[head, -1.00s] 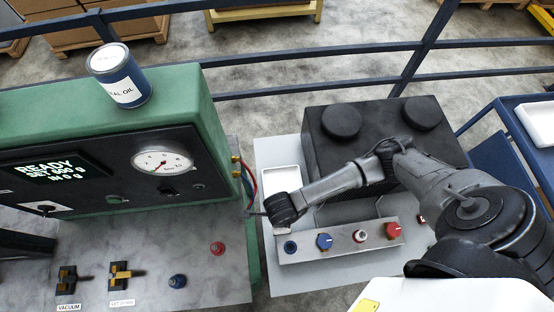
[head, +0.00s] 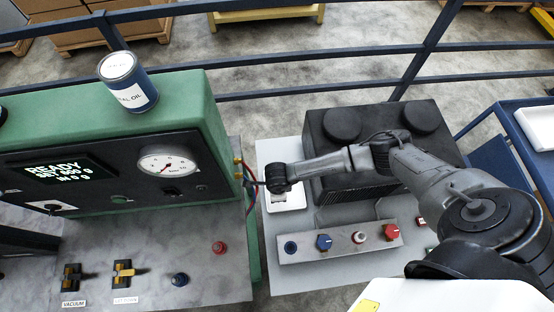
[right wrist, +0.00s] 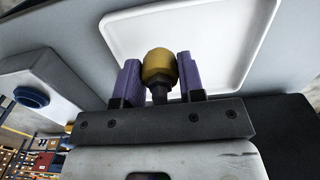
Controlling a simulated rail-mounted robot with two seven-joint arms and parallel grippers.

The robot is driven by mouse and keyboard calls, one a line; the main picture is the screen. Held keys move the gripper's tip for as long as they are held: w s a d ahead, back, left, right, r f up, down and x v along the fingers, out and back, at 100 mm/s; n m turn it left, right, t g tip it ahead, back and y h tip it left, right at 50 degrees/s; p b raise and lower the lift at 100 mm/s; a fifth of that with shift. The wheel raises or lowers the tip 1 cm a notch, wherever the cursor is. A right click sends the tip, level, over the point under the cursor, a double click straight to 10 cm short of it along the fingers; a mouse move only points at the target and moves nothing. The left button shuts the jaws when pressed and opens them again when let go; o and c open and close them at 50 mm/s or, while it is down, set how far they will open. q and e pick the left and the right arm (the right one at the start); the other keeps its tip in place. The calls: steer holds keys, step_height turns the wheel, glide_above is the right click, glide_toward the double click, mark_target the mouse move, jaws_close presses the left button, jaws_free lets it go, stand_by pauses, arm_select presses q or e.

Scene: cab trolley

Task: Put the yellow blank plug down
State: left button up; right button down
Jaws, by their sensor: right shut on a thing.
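The yellow blank plug (right wrist: 159,66) shows in the right wrist view between the two purple fingers of my right gripper (right wrist: 159,78). The gripper is shut on it. Behind the plug in that view is the white tray (right wrist: 120,35). In the head view my right gripper (head: 279,194) is over the white tray (head: 298,205), and the plug is hidden there by the wrist. I cannot tell whether the plug touches the tray. My left gripper is not in the frames.
A metal strip (head: 340,243) with blue, white and red fittings lies in front of the tray. A black block with round caps (head: 385,150) stands to the right. The green machine (head: 205,110) with red and blue hoses stands to the left.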

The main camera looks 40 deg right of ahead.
steer(key=shift+f, duration=1.05)
steer(key=shift+f, duration=0.15)
steer(key=c, duration=0.7)
jaws_free()
step_height(320, 180, up, 12)
steer(key=shift+r, duration=0.15)
